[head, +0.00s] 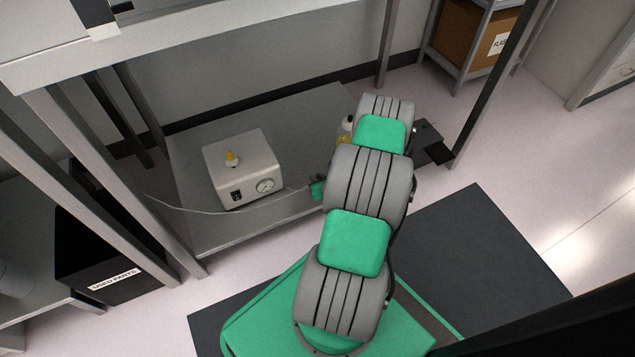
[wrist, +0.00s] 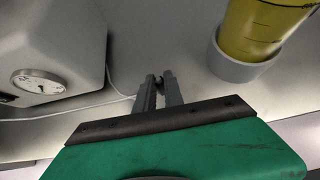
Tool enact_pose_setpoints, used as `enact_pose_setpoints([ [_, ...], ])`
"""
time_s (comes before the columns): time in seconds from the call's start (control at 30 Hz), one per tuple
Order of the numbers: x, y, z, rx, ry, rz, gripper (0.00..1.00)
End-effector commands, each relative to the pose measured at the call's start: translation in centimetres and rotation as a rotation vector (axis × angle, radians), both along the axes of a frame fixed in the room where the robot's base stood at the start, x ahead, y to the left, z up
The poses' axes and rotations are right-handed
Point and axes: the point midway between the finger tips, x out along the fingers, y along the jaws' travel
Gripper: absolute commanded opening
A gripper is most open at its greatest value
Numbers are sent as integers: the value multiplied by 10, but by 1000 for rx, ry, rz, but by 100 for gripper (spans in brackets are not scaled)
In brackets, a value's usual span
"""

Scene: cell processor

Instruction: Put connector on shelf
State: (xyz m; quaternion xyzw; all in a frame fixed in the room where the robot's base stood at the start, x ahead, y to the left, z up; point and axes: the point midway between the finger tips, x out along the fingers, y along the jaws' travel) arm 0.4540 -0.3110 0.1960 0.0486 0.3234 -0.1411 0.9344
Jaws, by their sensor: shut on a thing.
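My gripper (wrist: 158,90) is shut on the connector (wrist: 159,81), a small dark piece that shows only partly between the fingertips. A thin pale tube (wrist: 112,84) runs from the left to the fingertips. Beneath them is the grey shelf (wrist: 165,35), the low one under the workbench in the head view (head: 290,115). I cannot tell whether the connector touches the shelf. In the head view my arm hides most of the gripper, and the connector cannot be made out.
A white pump box (head: 240,165) with a gauge stands on the shelf, left of my gripper. A yellow bottle (wrist: 262,25) stands close on the right. Bench legs (head: 115,165) and a black used-parts bin (head: 100,250) are at the left. The shelf's back is clear.

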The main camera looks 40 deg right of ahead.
Motion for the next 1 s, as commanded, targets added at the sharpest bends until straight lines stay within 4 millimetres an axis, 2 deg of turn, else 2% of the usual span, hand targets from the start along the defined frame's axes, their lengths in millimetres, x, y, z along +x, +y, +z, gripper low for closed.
enact_pose_setpoints([
  [0.03, -1, 1, -1, 1, 4, 0, 14],
  [0.27, -1, 1, 0, 1, 3, 0, 33],
  [0.57, -3, 1, 2, 1, 2, -1, 34],
  [0.67, -13, 3, 12, 2, 3, -3, 34],
  [1.0, -74, 22, 65, 3, 2, -5, 34],
])
